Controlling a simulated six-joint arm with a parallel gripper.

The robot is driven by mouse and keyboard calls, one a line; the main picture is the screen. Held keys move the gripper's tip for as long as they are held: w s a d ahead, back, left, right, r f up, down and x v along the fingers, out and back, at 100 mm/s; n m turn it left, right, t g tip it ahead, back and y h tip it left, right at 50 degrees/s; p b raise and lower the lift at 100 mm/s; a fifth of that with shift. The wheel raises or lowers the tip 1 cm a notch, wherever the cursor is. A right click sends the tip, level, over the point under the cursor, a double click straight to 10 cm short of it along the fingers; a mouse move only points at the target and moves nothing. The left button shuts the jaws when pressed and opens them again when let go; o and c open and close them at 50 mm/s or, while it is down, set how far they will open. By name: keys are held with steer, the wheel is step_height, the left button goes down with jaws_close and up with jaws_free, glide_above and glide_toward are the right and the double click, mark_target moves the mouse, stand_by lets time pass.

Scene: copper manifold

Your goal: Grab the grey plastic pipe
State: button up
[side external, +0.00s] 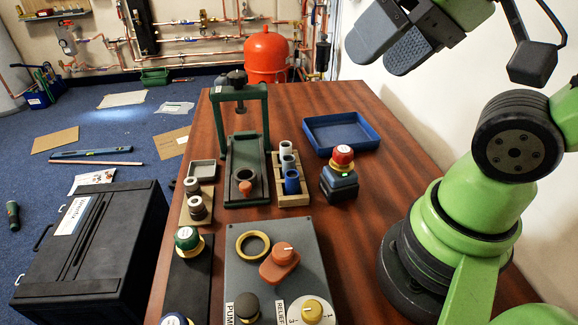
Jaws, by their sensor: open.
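A wooden rack (303,192) on the brown table holds a row of short upright pipe pieces. The rear one is a light grey pipe (286,148), which looks like the grey plastic pipe. A grey-blue piece (288,163) stands in the middle and a blue one (292,181) at the front. My gripper (379,54) is open and empty at the top of the view, up and to the right of the rack and well apart from it. Its dark pads tilt down to the left.
A green press frame (240,95) stands just left of the rack. A blue tray (340,133) lies to its right rear, and a stacked block with a red knob (342,155) to its right. A grey control panel (262,235) is in front. The table's rear is clear.

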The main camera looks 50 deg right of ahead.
steer(key=c, duration=0.6)
steer(key=n+g+h, duration=0.2)
steer(key=n+g, duration=0.5)
steer(key=n, duration=0.2)
glide_above(287, 160)
step_height(287, 160, down, 22)
steer(key=shift+f, duration=3.05)
